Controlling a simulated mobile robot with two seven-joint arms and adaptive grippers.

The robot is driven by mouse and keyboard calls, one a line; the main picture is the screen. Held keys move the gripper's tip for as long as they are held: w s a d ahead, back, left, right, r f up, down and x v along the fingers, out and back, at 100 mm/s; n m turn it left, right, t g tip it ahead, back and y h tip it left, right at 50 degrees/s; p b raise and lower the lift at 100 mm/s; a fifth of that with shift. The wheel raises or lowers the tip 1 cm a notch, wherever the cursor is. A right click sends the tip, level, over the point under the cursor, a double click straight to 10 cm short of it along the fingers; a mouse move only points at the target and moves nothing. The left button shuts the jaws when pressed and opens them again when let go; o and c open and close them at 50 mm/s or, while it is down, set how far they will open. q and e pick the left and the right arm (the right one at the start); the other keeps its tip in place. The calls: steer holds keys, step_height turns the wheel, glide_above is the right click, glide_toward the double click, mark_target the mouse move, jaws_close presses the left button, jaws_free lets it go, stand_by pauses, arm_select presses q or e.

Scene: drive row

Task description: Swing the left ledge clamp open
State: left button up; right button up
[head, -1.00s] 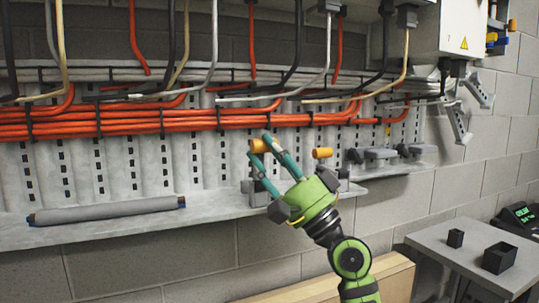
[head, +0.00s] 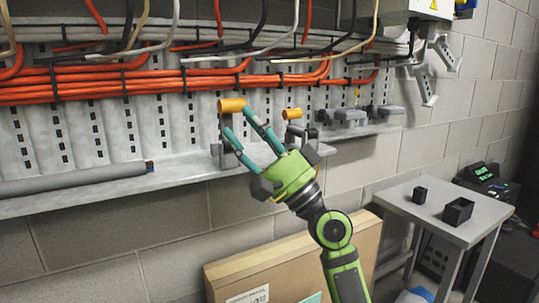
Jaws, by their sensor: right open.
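The left ledge clamp stands on the grey ledge (head: 185,172) in the head view, its orange handle (head: 231,105) raised above a grey body. A second clamp with an orange handle (head: 292,114) stands just to its right. My right gripper (head: 238,120) reaches up from below right with its two teal fingers apart and nothing between them that I can make out. One fingertip is just below the left clamp's handle, the other near the handle's right end; I cannot tell whether they touch. The fingers and palm hide part of the clamp's body. My left gripper is out of view.
A grey roll (head: 75,180) lies on the ledge at left. Orange cables (head: 130,80) run along the wall above. Grey clamps (head: 345,115) sit farther right. A cardboard box (head: 290,262) stands below; a grey table (head: 440,208) with two small black bins is at right.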

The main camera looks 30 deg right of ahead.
steer(key=v, duration=0.8)
steer(key=shift+s+f, duration=0.2)
steer(key=shift+f, duration=0.05)
steer(key=shift+d, duration=0.15)
steer(key=shift+c, duration=0.4)
